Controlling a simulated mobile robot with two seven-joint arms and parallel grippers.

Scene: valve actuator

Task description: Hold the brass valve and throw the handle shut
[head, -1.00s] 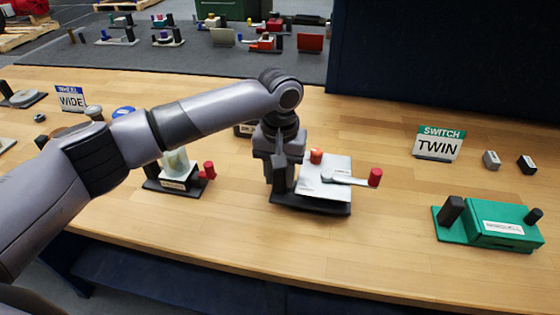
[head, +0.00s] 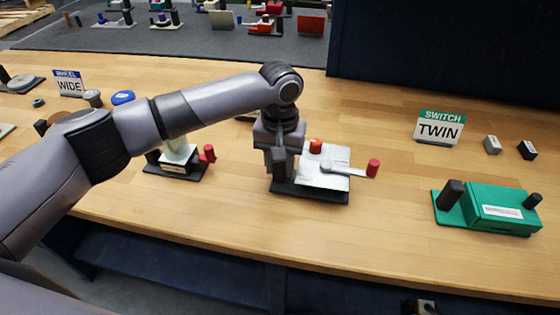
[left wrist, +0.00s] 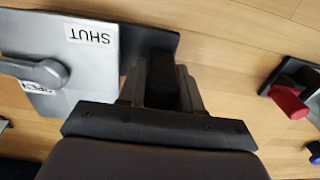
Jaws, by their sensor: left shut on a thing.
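The valve is a pale silver-grey box (head: 315,178) on a dark base, with a grey lever handle ending in a red knob (head: 373,168). The lever points right in the head view. An orange-red cap (head: 315,146) stands at its back edge. In the left wrist view its plate (left wrist: 100,62) carries SHUT and OPEN labels, and the grey lever (left wrist: 38,72) runs off the left edge. My left gripper (head: 277,165) is shut on the dark post (left wrist: 162,82) at the valve's left side. The lower post is partly hidden by the fingers. My right gripper is not seen.
A smaller fixture with a red knob (head: 209,153) stands close left of the valve. A green switch box (head: 500,208) lies at the right, below a SWITCH TWIN sign (head: 440,128). Bare wooden table (head: 390,215) lies between valve and switch box. A dark wall rises behind.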

